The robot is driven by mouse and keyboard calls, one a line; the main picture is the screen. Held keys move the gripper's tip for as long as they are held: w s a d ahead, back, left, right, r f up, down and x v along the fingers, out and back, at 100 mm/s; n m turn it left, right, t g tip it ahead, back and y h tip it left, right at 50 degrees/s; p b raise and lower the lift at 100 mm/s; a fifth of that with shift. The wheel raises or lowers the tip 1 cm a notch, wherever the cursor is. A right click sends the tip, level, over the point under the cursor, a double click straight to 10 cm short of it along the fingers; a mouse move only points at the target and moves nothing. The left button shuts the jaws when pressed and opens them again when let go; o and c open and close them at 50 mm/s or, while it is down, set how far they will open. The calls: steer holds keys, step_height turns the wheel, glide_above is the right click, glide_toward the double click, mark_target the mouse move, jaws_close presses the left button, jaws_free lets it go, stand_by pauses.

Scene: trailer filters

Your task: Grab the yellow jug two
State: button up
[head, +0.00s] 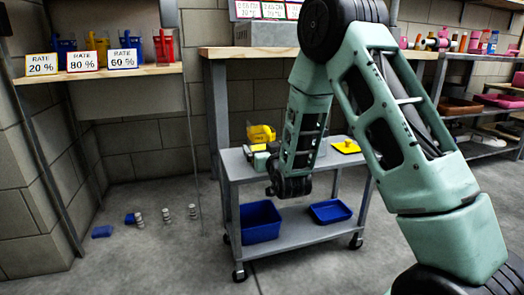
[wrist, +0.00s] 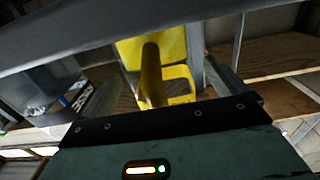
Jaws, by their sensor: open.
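A yellow jug (head: 262,133) is on the top of the grey cart, partly hidden by my arm and gripper. In the wrist view the yellow jug (wrist: 178,45) is straight ahead, with its handle toward me. My gripper (wrist: 162,85) is open, and the handle appears between its two fingers. I cannot tell whether either finger touches it. In the head view my gripper (head: 258,150) is low over the cart top, close beside the jug. Another yellow jug (head: 97,44) stands on the left wall shelf.
The grey cart (head: 232,165) holds a yellow tray (head: 346,147) on top, and a blue bin (head: 260,222) and blue tray (head: 330,211) below. Blue (head: 64,48) and red (head: 163,47) jugs stand by rate signs. Small grey weights (head: 166,215) are on the left floor.

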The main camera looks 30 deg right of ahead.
steer(key=shift+w, duration=0.25)
steer(key=c, duration=1.2)
steer(key=shift+c, duration=0.2)
steer(key=shift+r, duration=0.25)
